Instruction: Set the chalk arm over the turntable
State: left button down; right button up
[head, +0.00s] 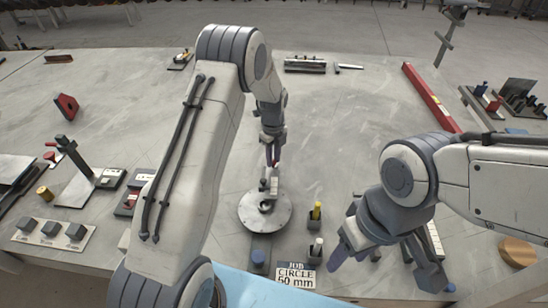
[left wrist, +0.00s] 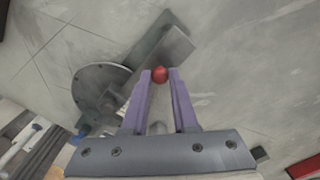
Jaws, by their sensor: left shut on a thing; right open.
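The round grey turntable (head: 249,218) lies at the middle front of the table; part of its disc shows in the left wrist view (left wrist: 92,78). A grey bar (left wrist: 150,75), which looks like the chalk arm, reaches from a flat block over the disc's edge. My left gripper (head: 273,160) is just behind the turntable. In the left wrist view its purple fingers are shut on a red knob (left wrist: 160,74) at their tips. My arm hides much of the left side. My right gripper (head: 387,262) is open and empty, right of the job card.
A card (head: 297,276) reads "JOB CIRCLE 60 mm". A yellow-topped holder (head: 316,211) and a white-topped one (head: 316,247) stand right of the turntable. A long red bar (head: 431,97) lies at the right. The table behind the turntable is mostly clear.

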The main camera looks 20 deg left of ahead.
pick_arm(q)
jog(key=shift+s+a+m, duration=0.1)
jog(key=shift+m, duration=0.3)
jog(key=c, duration=0.7)
grip_release()
notch_tip(320, 180, up, 10)
jog(key=b, duration=0.2)
jog(key=shift+r, duration=0.25)
